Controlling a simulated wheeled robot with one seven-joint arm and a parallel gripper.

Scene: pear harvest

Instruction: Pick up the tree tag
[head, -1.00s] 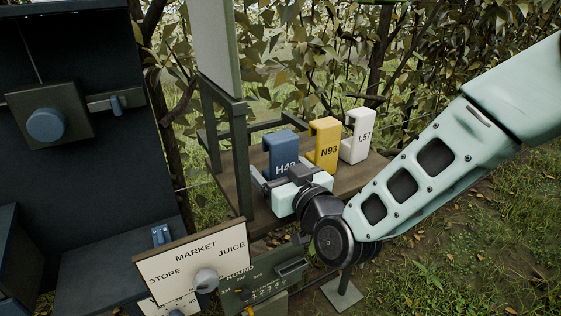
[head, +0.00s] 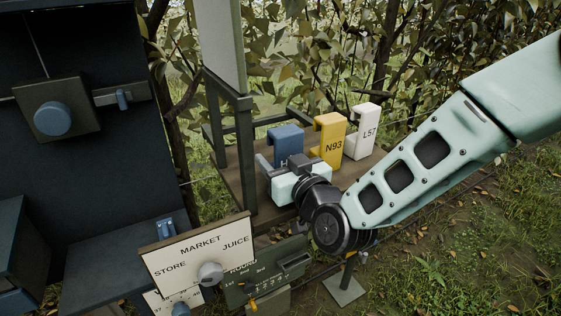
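Three tree tags with hooked tops stand in a row on a brown wooden shelf (head: 236,184). The blue tag (head: 286,135) is nearest and its lettering is mostly covered by my gripper. The yellow tag (head: 331,136), marked N93, is in the middle, and the white tag (head: 364,130), marked L57, is on the right. My gripper (head: 281,163) is right at the front of the blue tag, with its dark fingers spread apart towards the tag's two sides. Whether they touch it is hidden.
A dark post (head: 245,160) stands close left of my gripper. A sign board (head: 197,254) reading STORE, MARKET, JUICE, with a knob, is in front. A dark cabinet with a blue knob (head: 53,120) is at left. Leafy branches are behind; grass at right is open.

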